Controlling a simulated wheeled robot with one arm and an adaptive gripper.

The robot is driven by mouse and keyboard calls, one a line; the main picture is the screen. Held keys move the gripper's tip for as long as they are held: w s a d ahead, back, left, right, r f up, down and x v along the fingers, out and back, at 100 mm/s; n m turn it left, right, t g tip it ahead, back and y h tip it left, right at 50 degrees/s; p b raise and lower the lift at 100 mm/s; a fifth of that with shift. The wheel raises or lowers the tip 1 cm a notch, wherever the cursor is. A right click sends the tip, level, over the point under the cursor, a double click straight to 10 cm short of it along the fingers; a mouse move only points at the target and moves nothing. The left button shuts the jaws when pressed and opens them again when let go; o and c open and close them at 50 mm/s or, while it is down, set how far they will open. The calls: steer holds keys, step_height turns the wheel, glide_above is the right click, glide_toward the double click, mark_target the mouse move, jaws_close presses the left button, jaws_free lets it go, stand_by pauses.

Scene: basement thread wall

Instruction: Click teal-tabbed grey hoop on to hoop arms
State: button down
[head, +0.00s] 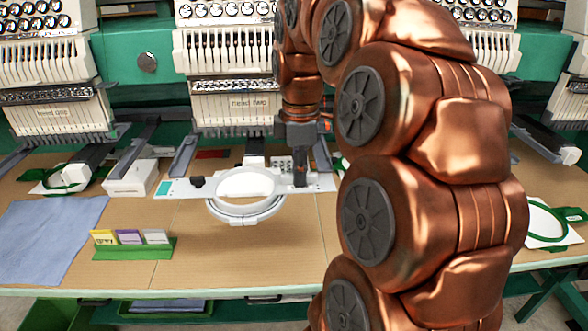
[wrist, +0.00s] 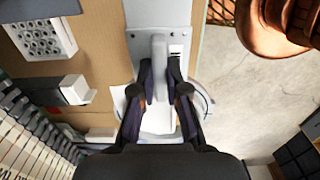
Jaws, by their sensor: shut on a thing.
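The grey hoop (head: 245,213) is a round ring with flat pale brackets at both sides. Its teal tab (head: 165,188) shows at the left bracket's end. My gripper (head: 300,178) is at the right bracket. In the wrist view, my gripper (wrist: 159,76) has its fingers on both sides of a grey upright grip on the pale bracket plate (wrist: 145,40). The hoop arms, left (head: 185,155) and right (head: 321,155), are behind the hoop under the middle machine head. I cannot tell whether the brackets touch them; my gripper hides part of the right side.
A green holder with yellow, purple and grey cards (head: 134,248) stands front left. A blue cloth (head: 50,238) lies farther left. A white box (head: 130,178) stands left of the hoop. Green hoops lie at far left (head: 66,178) and right (head: 546,222).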

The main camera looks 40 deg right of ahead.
steer(key=w+d+f+p, duration=0.1)
steer(key=w+d+f, duration=0.1)
steer(key=w+d, duration=0.4)
steer(key=shift+w+d+f, duration=0.35)
steer(key=shift+w+d, duration=0.05)
steer(key=shift+w, duration=0.5)
steer(key=shift+f, duration=0.1)
stand_by(0.7)
steer(key=c, duration=1.1)
jaws_free()
step_height(320, 180, up, 8)
steer(key=shift+f, duration=0.2)
